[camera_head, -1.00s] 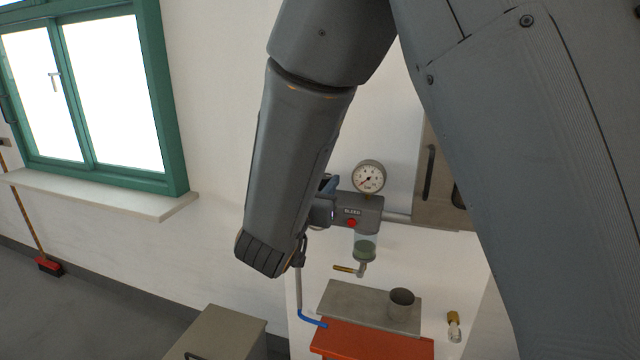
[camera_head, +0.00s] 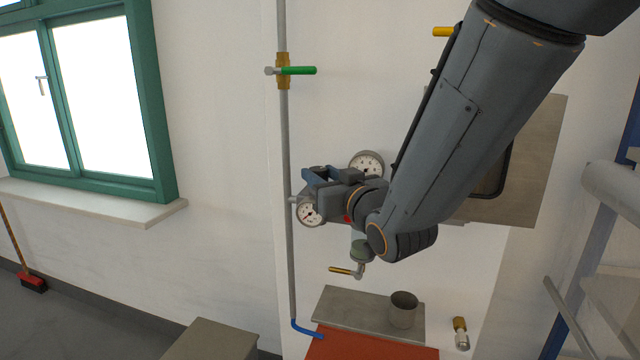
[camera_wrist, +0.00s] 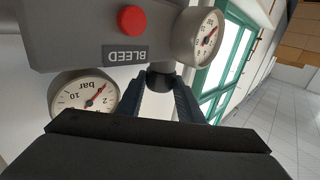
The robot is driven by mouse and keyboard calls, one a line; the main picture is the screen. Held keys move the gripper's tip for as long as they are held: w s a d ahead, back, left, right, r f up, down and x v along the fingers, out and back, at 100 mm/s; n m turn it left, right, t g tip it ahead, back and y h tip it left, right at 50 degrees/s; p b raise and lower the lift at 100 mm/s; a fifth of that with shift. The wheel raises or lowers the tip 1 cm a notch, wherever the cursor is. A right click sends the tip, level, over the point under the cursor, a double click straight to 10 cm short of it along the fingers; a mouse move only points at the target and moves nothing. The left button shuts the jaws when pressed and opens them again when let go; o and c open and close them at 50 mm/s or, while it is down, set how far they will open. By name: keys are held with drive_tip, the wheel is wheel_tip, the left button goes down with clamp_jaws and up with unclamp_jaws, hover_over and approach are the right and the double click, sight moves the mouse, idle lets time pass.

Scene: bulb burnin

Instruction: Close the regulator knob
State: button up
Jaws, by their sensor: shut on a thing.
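The regulator is a grey body (camera_wrist: 85,25) on the wall pipe, with a red button and a "BLEED" label in the wrist view. Its dark round knob (camera_wrist: 160,80) sits between my blue-grey fingers. My gripper (camera_wrist: 160,96) is shut on the knob. In the head view my gripper (camera_head: 316,180) is at the regulator, and my wrist hides most of its body. One dial gauge (camera_head: 367,164) is above and behind my gripper, another gauge (camera_head: 309,213) just below it. Both also show in the wrist view, one left (camera_wrist: 82,100) and one right (camera_wrist: 205,38).
A vertical pipe with a green-handled valve (camera_head: 297,70) runs left of the regulator. A bowl with a yellow-handled drain (camera_head: 342,270) hangs below. A metal cup (camera_head: 403,309) stands on a grey plate (camera_head: 345,308). A green-framed window (camera_head: 160,100) is at left.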

drive_tip(key=shift+w+r+n+g+y+b, duration=0.15)
drive_tip(key=shift+n+g+y+b, duration=0.25)
drive_tip(key=shift+n+y, duration=0.45)
drive_tip(key=o, duration=1.1)
drive_tip(key=shift+c, duration=0.2)
drive_tip(key=shift+m, duration=0.25)
drive_tip(key=shift+d+f, duration=0.1)
drive_tip(key=shift+f, duration=0.1)
drive_tip(key=shift+h, duration=0.35)
